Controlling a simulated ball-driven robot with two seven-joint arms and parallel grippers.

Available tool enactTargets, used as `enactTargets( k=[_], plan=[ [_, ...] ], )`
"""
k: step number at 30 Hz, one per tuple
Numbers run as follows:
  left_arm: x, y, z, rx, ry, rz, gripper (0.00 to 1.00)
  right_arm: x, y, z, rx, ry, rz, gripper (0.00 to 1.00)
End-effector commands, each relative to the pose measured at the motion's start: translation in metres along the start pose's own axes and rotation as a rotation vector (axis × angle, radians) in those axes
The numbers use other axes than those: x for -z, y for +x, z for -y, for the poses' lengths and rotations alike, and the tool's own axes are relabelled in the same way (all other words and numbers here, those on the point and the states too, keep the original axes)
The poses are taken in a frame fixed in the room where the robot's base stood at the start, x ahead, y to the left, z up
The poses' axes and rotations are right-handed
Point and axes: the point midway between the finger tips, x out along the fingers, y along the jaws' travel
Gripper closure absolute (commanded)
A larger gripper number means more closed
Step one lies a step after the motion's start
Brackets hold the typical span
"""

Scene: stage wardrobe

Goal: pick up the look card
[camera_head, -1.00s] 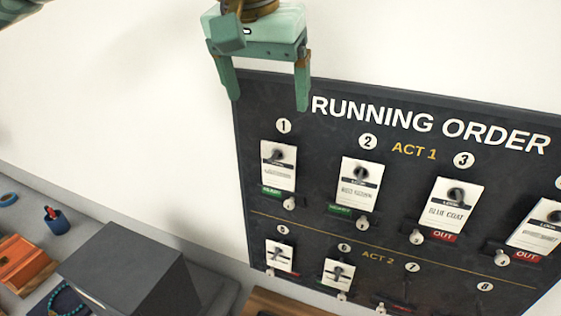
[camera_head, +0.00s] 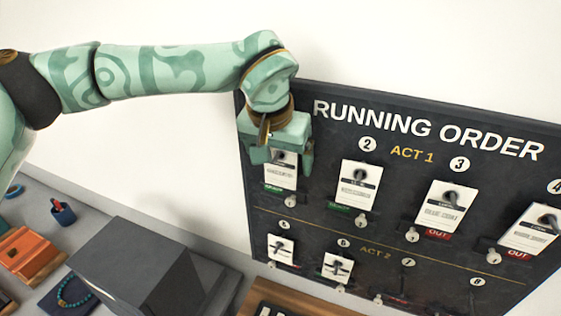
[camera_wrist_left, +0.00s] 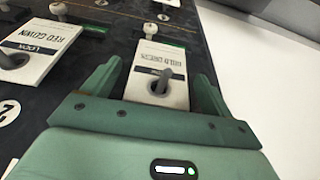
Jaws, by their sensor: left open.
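Several white look cards hang on pegs on a dark board (camera_head: 415,228) titled "RUNNING ORDER". The card in slot 1 (camera_head: 281,176), at the board's upper left, is partly covered by my left gripper (camera_head: 283,163). The left wrist view shows this card (camera_wrist_left: 173,61) between the two open green fingers, one along each side, with a grey peg through its top part. Its printed name is hard to read. I see a gap between card and fingers, so it is not gripped. My right gripper is out of view.
Neighbouring cards hang in slot 2 (camera_head: 356,185) and slot 3 (camera_head: 443,209); the slot 2 card reads "RED GOWN" in the wrist view (camera_wrist_left: 32,55). The wall left of the board is bare.

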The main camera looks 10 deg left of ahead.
Motion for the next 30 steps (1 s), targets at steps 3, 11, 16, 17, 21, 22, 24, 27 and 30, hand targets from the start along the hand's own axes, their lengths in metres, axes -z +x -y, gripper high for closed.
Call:
enactTargets(
  k=[3,11,16,17,21,22,24,27,30],
  plan=[
    [0.0,0.0,0.0,0.0,0.0,0.0,0.15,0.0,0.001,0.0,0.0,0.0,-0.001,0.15],
    [0.0,0.0,0.0,0.0,0.0,0.0,0.62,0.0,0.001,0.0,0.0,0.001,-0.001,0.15],
    [0.0,0.0,0.0,0.0,0.0,-0.001,0.62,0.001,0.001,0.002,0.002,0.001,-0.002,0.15],
    [0.0,0.0,0.0,0.0,0.0,-0.001,0.62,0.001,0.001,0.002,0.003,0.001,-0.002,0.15],
    [0.001,-0.004,0.0,0.001,0.0,-0.001,0.62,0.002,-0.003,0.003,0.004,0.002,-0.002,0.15],
    [0.002,-0.005,0.0,0.001,0.0,-0.001,0.62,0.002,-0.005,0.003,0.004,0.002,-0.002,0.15],
    [0.003,-0.01,0.0,0.001,0.0,-0.002,0.62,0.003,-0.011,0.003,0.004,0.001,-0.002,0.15],
    [-0.013,-0.009,0.0,0.0,0.003,-0.001,0.62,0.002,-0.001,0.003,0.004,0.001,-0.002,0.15],
    [-0.034,-0.014,0.0,0.0,0.003,-0.002,0.62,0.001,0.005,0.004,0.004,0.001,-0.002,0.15]
  ],
)
